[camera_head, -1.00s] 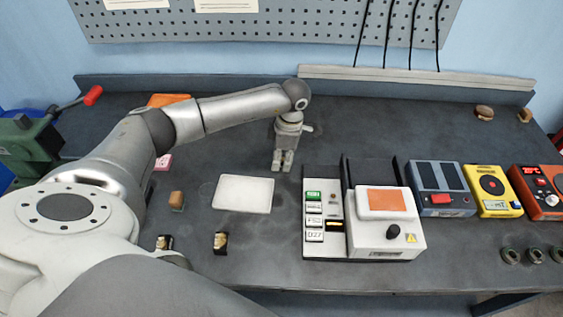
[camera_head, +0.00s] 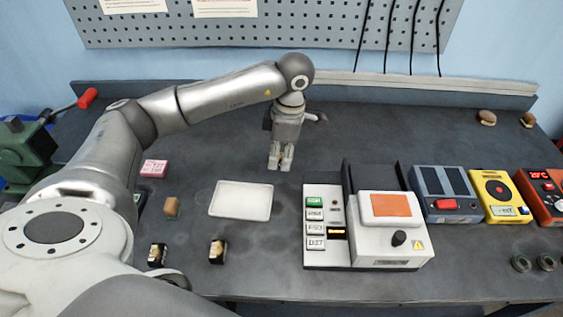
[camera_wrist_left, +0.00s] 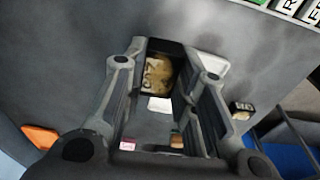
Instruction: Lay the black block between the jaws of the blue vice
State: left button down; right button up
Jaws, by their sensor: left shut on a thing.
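My left gripper (camera_head: 281,163) points down over the bench beyond the white tray, shut on a black block. In the left wrist view the black block (camera_wrist_left: 157,76), with a tan lettered face, sits between the fingers (camera_wrist_left: 165,85). In the head view the fingers mostly hide it. A green vice (camera_head: 27,145) with a red-knobbed handle (camera_head: 87,98) stands at the far left, partly cut off. I cannot make out a blue vice; only blue patches show near the left edge and in the wrist view's lower right corner. My right gripper is out of view.
A white tray (camera_head: 240,214) lies below the gripper in the picture. Two dark labelled blocks (camera_head: 217,250), a brown block (camera_head: 171,207) and a pink block (camera_head: 154,168) lie near it. Devices (camera_head: 392,230) fill the right. The back middle is clear.

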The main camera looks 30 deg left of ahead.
pick_arm(q)
jog(key=s+d+r+b, duration=0.2)
jog(key=s+d+r, duration=0.3)
jog(key=s, duration=0.3)
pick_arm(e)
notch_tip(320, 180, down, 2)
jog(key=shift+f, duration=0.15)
pick_arm(q)
jog(key=d+m+t, duration=0.1)
jog(key=d+m, duration=0.2)
jog(key=m, duration=0.9)
jog(key=w+d+m+t+h, duration=0.1)
jog(key=d+m, duration=0.2)
jog(key=m, duration=0.9)
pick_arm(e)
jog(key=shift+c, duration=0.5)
